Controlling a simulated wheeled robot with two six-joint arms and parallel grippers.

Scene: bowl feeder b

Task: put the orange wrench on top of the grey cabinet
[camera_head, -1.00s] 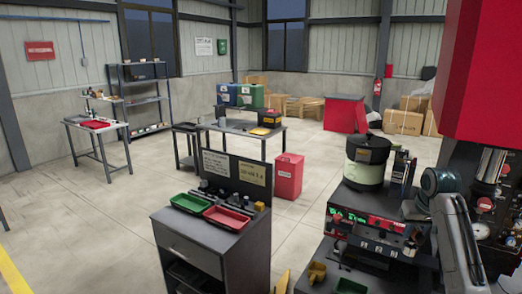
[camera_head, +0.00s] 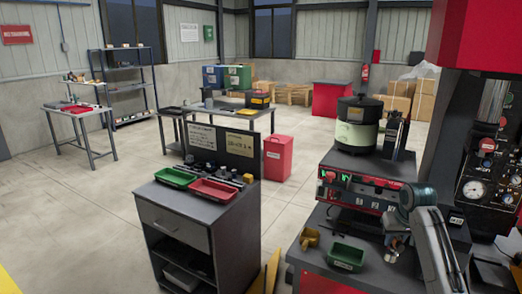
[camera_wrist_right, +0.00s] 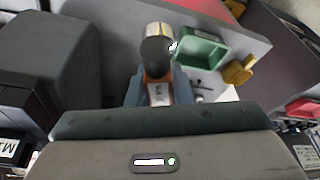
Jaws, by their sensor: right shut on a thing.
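My right gripper (camera_head: 397,241) is low over the dark workbench at the right in the head view. In the right wrist view its two blue-grey fingers (camera_wrist_right: 157,93) are shut on the orange wrench (camera_wrist_right: 158,74). An orange part shows between the fingers, and a dark, metal-tipped end sticks out past them. In the head view the wrench is too small to make out clearly. The grey cabinet (camera_head: 172,226) stands left of the bench, apart from the gripper. It has a drawer and open shelves below. My left gripper is not in view.
On the cabinet are a green tray (camera_head: 175,177), a red tray (camera_head: 213,191), small dark parts and an upright sign board (camera_head: 239,143). On the bench are a green bin (camera_head: 346,257), a yellow scoop (camera_head: 310,238) and the bowl feeder (camera_head: 358,126). Open floor lies left of the cabinet.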

